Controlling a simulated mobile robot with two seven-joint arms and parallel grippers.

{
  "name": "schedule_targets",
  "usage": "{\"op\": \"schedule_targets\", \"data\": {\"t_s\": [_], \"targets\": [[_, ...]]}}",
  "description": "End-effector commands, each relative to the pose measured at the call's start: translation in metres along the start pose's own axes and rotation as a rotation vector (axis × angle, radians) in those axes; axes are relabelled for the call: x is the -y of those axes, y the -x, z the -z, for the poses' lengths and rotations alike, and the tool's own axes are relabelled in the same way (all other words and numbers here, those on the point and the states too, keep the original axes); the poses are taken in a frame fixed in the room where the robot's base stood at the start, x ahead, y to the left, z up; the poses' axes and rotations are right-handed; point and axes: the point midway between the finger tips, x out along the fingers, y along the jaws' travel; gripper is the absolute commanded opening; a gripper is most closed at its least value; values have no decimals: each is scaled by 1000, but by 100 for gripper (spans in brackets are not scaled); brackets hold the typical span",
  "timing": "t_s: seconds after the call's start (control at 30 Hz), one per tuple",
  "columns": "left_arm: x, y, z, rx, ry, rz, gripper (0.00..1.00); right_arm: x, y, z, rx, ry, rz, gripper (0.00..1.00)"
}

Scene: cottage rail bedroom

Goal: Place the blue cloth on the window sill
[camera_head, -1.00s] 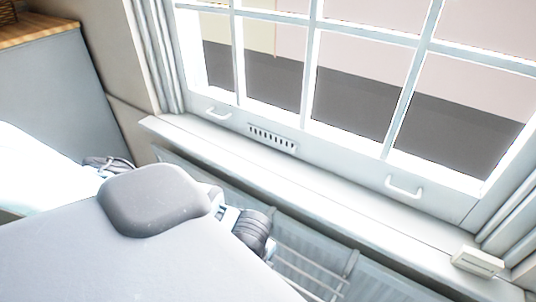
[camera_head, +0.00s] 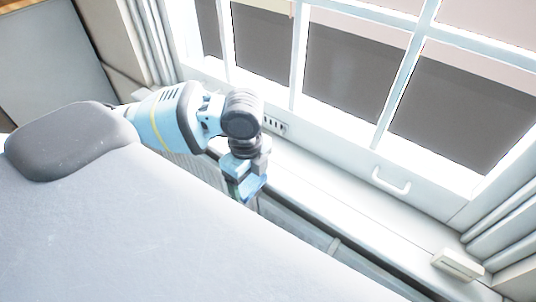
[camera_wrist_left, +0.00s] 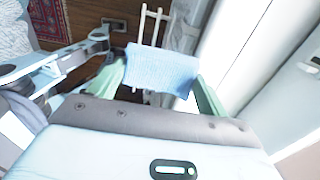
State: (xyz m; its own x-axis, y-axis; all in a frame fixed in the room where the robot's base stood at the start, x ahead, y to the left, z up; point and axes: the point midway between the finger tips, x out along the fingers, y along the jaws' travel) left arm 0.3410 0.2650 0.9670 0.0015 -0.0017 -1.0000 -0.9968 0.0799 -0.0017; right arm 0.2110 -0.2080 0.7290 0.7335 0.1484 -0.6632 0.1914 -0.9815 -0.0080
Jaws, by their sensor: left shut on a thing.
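The blue cloth (camera_wrist_left: 162,70) is held between the green-tipped fingers of my left gripper (camera_wrist_left: 158,88) in the left wrist view. In the head view, my left gripper (camera_head: 246,186) points down at the near edge of the window sill, with a bit of blue at its tip. The white window sill (camera_head: 345,208) runs diagonally below the window. I cannot tell whether the cloth touches the sill. My right gripper is not in view.
A small white box (camera_head: 458,264) sits at the sill's right end. A radiator (camera_head: 300,232) is below the sill. A window handle (camera_head: 391,182) and a vent (camera_head: 274,125) are on the frame above. The sill's middle is clear.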

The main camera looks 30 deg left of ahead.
Motion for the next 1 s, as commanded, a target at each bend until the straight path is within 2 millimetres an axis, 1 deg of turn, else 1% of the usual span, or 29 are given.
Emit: {"op": "schedule_targets", "data": {"t_s": [0.07, 0.17, 0.47, 0.7, 0.83, 1.0], "targets": [[3, -1, -1, 0, 2, 0, 55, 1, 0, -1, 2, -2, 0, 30], [15, -2, -8, 1, 5, 1, 55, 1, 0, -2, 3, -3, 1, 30], [73, -8, -38, 0, 6, 1, 55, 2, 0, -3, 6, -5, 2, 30], [117, -15, -61, 0, 5, -1, 55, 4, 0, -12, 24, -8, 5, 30], [134, -16, -69, 0, 3, -1, 55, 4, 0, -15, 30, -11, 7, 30], [142, -16, -74, 0, 2, 0, 55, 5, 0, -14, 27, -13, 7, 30]]}}
